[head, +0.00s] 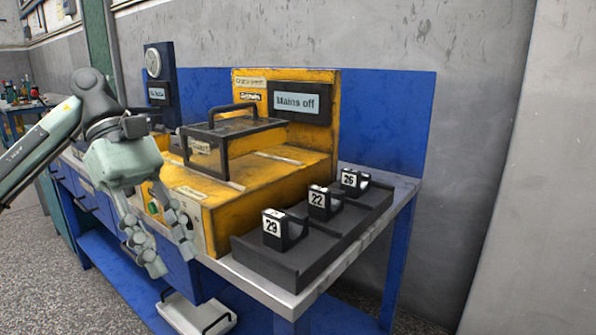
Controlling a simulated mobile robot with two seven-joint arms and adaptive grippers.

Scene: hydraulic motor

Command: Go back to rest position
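My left gripper (168,250) hangs in front of the workbench at the left of the head view. Its two fingers point down and stand apart, with nothing seen between them. It is in front of the yellow machine (262,202), near the green button on its front face. The yellow machine stands on the bench and has a dark-framed guard with a handle on top. Its display panel (297,102) reads "Mains off". My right gripper is not in view.
A black tray (265,262) holds black blocks numbered 29 (284,229), 22 (325,202) and 26 (354,181) at the bench's right end. Grey floor (30,255) is clear at left.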

